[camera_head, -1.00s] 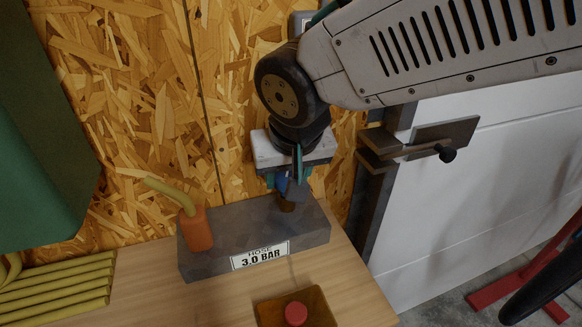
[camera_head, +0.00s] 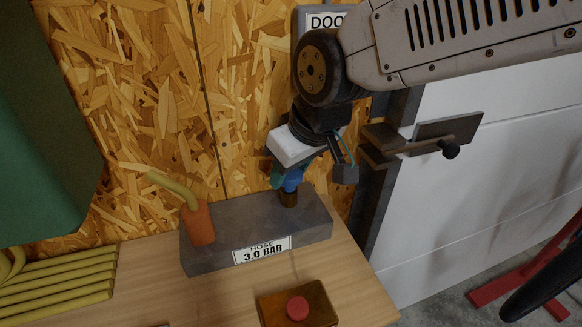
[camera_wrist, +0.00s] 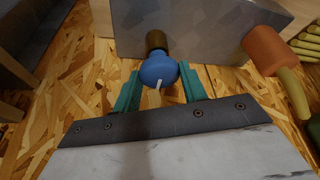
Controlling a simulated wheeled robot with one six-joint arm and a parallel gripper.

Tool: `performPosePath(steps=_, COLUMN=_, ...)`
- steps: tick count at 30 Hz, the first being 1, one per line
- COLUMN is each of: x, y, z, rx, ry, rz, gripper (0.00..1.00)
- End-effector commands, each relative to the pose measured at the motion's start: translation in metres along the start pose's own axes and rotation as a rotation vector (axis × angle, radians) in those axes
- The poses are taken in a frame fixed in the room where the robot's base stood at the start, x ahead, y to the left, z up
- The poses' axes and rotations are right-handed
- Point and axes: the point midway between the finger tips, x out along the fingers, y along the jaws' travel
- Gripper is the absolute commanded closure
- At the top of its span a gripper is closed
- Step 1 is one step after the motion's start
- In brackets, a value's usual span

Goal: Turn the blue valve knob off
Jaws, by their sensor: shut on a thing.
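The blue valve knob (camera_wrist: 158,72) sits on a short brass stem (camera_wrist: 156,41) on the grey block (camera_head: 255,222). A white mark shows on the knob in the wrist view. In the head view the knob (camera_head: 291,178) is partly hidden by my gripper. My gripper (camera_wrist: 159,84) has its teal fingers on either side of the knob and is shut on it. It also shows in the head view (camera_head: 287,176), tilted, above the right part of the block.
An orange fitting (camera_head: 200,226) with a yellow hose stands on the block's left. A label reading "HOSE 3.0 BAR" (camera_head: 262,249) is on its front. A red button (camera_head: 298,308) on a box is in front. Chipboard is behind; a door latch (camera_head: 425,138) is at right.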

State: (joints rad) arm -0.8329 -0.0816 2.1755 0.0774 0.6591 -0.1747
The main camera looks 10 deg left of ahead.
Motion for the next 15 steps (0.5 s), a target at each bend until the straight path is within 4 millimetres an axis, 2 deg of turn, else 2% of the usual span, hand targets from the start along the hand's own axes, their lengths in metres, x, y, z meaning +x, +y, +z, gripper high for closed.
performPosePath(steps=10, x=-0.0010, y=-0.0001, z=-0.0012, rx=-0.004, ry=0.003, rz=0.000, gripper=0.81)
performPosePath(steps=11, x=-0.0010, y=-0.0001, z=-0.0012, rx=-0.004, ry=0.003, rz=0.000, gripper=0.49)
performPosePath(steps=12, x=-0.0009, y=-0.0001, z=-0.0011, rx=-0.003, ry=0.003, rz=0.000, gripper=0.39)
performPosePath(steps=15, x=-0.0007, y=-0.0001, z=-0.0008, rx=-0.003, ry=0.002, rz=0.000, gripper=0.39)
